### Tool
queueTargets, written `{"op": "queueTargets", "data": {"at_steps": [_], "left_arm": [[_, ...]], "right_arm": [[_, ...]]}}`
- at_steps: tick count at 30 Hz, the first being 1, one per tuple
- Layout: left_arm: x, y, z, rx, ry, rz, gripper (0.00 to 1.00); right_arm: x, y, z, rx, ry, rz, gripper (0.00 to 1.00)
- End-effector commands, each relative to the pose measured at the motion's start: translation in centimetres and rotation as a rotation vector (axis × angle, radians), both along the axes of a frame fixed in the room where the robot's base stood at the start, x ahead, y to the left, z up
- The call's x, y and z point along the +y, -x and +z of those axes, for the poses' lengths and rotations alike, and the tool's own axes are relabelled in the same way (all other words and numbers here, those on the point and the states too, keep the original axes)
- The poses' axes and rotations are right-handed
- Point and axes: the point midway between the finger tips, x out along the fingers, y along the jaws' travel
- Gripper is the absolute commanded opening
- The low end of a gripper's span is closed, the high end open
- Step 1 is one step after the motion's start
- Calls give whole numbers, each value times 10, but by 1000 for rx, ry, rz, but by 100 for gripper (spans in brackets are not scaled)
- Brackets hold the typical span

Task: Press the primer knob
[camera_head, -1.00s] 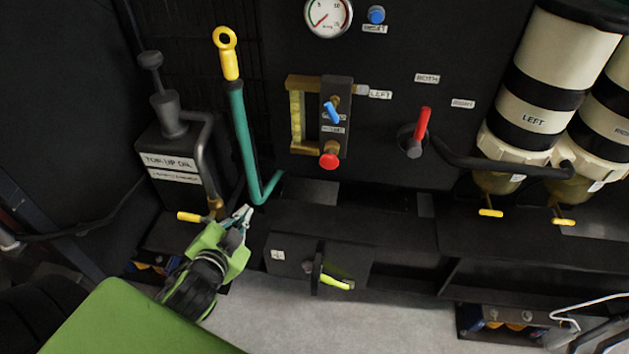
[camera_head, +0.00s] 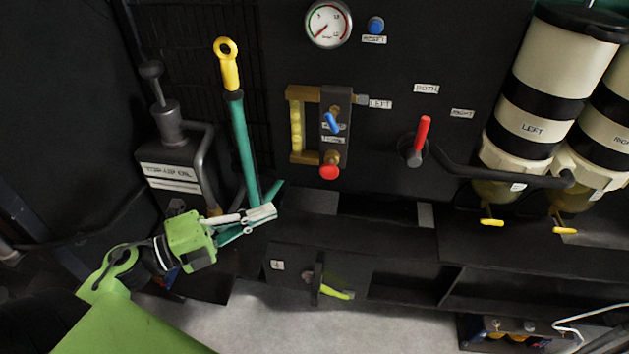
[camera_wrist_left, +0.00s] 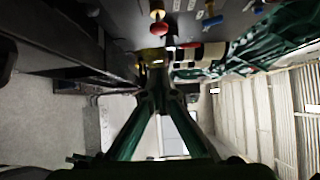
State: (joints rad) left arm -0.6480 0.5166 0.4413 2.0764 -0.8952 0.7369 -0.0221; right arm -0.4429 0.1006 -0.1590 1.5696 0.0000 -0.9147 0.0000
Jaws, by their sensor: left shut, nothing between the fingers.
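A round red knob (camera_head: 329,172) sits at the bottom of a brass-and-dark fitting on the black panel; the small labels above it are too blurred to read. It also shows in the left wrist view (camera_wrist_left: 157,27), above the fingertips in the picture. My left gripper (camera_head: 268,213) is shut and empty, below and to the left of the red knob and apart from it, its fingers pointing right. Its fingers meet near the middle of the left wrist view (camera_wrist_left: 157,82). My right gripper is not in view.
A green lever (camera_head: 245,145) with a yellow grip stands just behind my left gripper. A blue lever (camera_head: 332,122) sits above the red knob. A red selector handle (camera_head: 421,139) and cream filters (camera_head: 540,85) are to the right. The space before the red knob looks clear.

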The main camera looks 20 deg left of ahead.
Motion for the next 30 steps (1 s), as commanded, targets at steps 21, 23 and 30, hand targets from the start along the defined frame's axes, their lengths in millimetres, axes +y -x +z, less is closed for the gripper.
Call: {"op": "queueTargets", "data": {"at_steps": [21,23,30], "left_arm": [[-36,-47,3,-6,-1,-3,0],[-44,-57,3,-6,-1,-3,0],[-59,-96,2,-3,0,1,0]], "right_arm": [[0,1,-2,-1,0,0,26],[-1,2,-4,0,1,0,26],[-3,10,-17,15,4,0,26]]}}
